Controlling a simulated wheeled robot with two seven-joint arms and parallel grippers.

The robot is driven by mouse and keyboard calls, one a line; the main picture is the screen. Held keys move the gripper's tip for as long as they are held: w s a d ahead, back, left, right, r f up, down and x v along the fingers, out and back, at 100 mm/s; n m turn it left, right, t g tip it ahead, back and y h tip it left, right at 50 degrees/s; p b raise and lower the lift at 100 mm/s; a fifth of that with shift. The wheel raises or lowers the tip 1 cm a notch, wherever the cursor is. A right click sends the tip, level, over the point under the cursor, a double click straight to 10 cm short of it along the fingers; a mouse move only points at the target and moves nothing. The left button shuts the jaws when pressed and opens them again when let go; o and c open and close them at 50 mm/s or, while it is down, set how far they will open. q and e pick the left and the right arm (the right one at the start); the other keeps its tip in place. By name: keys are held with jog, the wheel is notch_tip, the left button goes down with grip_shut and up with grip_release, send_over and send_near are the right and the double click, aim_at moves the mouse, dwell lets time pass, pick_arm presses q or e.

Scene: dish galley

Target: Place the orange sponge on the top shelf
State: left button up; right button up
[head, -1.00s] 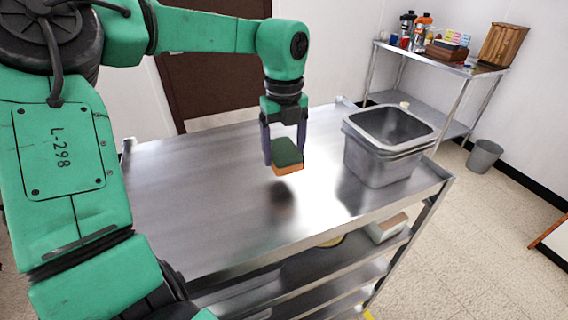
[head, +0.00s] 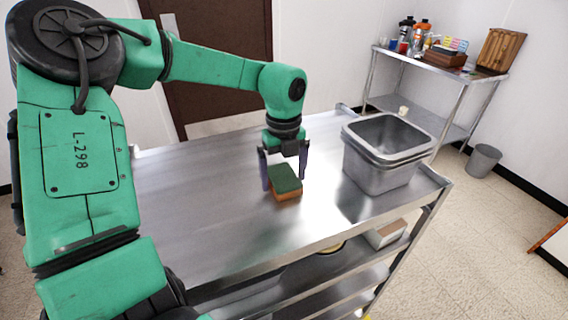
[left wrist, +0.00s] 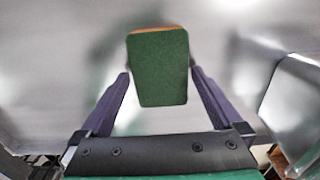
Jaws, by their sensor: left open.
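The orange sponge (head: 285,194) has a dark green scouring top and lies on the top shelf (head: 200,200) of a steel cart, left of a steel bin. My left gripper (head: 284,180) is open, with its two purple fingers on either side of the sponge. In the left wrist view the sponge (left wrist: 158,68) shows its green face, with a thin orange edge at the far side. My right gripper is not in view.
A deep steel bin (head: 385,160) stands at the right end of the cart top. Lower shelves hold a white box (head: 386,233). A rack (head: 440,65) with bottles and boards stands behind, with a grey waste bin (head: 483,160) beside it. The cart top's left side is clear.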

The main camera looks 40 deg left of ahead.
aim_at(284, 178)
pick_arm(q)
notch_tip(284, 178, up, 12)
jog(key=b, duration=0.2)
jog(key=shift+f, duration=0.15)
